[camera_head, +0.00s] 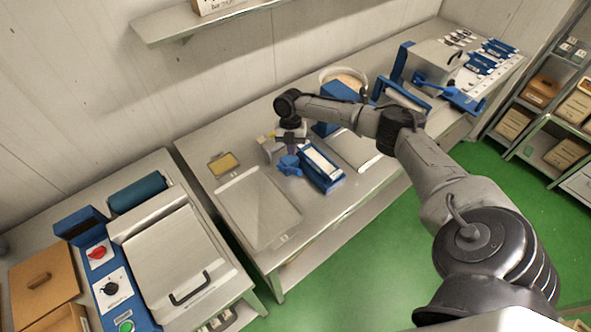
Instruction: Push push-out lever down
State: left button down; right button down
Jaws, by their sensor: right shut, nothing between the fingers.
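A small blue frame (334,185) with a pale inside stands on the middle steel table. A blue lever-like part (289,164) sticks out at its left side; I take it for the push-out lever, but it is too small to tell its exact position. My right gripper (291,150) reaches in from the right and points down just above and behind this part. It is shut and empty. I cannot tell whether it touches the lever. My left gripper is not in view.
A flat tray (258,207) lies left of the frame, with a small yellow-topped piece (223,164) behind it. A bowl (344,78) and a blue-trimmed machine (432,66) stand farther right. A machine with a large lid (172,253) stands at the left. Green floor is clear in front.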

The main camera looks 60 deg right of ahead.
aim_at(294, 171)
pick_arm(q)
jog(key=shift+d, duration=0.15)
pick_arm(e)
jog(key=n, duration=0.3)
jog(key=shift+d, duration=0.15)
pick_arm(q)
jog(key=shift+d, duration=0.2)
pick_arm(e)
jog(key=shift+n, duration=0.3)
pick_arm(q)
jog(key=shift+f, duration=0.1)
